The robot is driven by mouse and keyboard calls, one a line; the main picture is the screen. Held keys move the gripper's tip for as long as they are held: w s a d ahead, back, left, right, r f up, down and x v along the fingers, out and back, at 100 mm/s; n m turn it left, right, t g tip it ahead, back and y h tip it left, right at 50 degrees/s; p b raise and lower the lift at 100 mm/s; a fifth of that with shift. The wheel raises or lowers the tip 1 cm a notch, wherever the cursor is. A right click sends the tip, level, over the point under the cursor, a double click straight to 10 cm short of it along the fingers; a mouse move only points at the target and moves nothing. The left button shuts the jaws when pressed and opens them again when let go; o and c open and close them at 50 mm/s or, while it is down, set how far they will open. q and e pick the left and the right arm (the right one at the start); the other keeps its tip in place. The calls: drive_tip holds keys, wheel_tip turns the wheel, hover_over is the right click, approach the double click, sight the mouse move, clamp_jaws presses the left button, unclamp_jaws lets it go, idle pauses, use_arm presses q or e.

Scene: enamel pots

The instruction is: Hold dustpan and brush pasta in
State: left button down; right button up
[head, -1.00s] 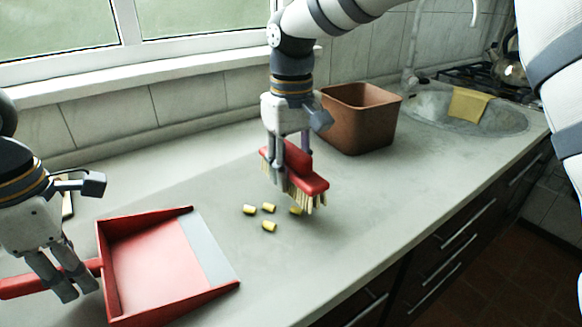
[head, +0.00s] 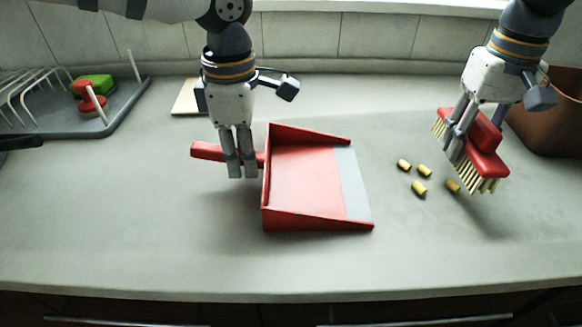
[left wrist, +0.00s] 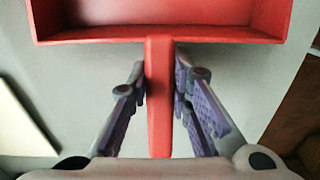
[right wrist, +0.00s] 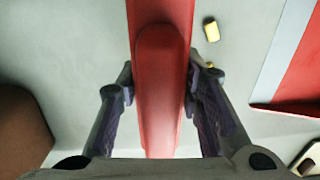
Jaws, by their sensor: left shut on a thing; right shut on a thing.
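The red dustpan (head: 305,185) lies on the counter with its grey lip facing right; its back wall also shows in the left wrist view (left wrist: 100,36). My left gripper (head: 242,172) is shut on its handle (head: 208,151), which runs between the fingers in the left wrist view (left wrist: 159,100). My right gripper (head: 455,145) is shut on the red brush (head: 485,150), held with its pale bristles down near the counter; its red handle shows in the right wrist view (right wrist: 160,85). Several yellow pasta pieces (head: 419,187) lie between the dustpan lip and the brush, one close by the bristles.
A brown bin (head: 550,130) stands behind the brush at the right. A grey dish rack (head: 120,100) with a green and red item (head: 92,88) is at the back left. A pale board (head: 187,97) lies near the wall. The front counter is clear.

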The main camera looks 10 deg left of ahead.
sight(356, 181)
drive_tip(key=d, duration=0.4)
drive_tip(key=shift+w+d+r, duration=0.15)
drive_tip(key=shift+w+r, duration=0.15)
drive_tip(key=shift+r, duration=0.1)
drive_tip(key=shift+d+f, duration=0.1)
drive_tip(key=shift+f, duration=2.6)
drive_tip(key=shift+a, duration=0.2)
drive_tip(key=shift+s+a+f, duration=0.1)
drive_tip(key=shift+s+a, duration=0.3)
drive_tip(key=shift+a, duration=2.35)
drive_tip(key=shift+s+a+r, duration=0.1)
drive_tip(key=shift+s+a, duration=0.35)
drive_tip(key=shift+a, duration=2.3)
drive_tip(key=shift+s+a+f, duration=0.1)
drive_tip(key=shift+s+a, duration=0.3)
drive_tip(key=shift+a, duration=2.35)
drive_tip(key=shift+a, duration=0.1)
drive_tip(key=shift+s+a, duration=0.15)
drive_tip(key=shift+a, duration=0.8)
drive_tip(key=shift+s+a, duration=0.15)
drive_tip(key=shift+a, duration=0.8)
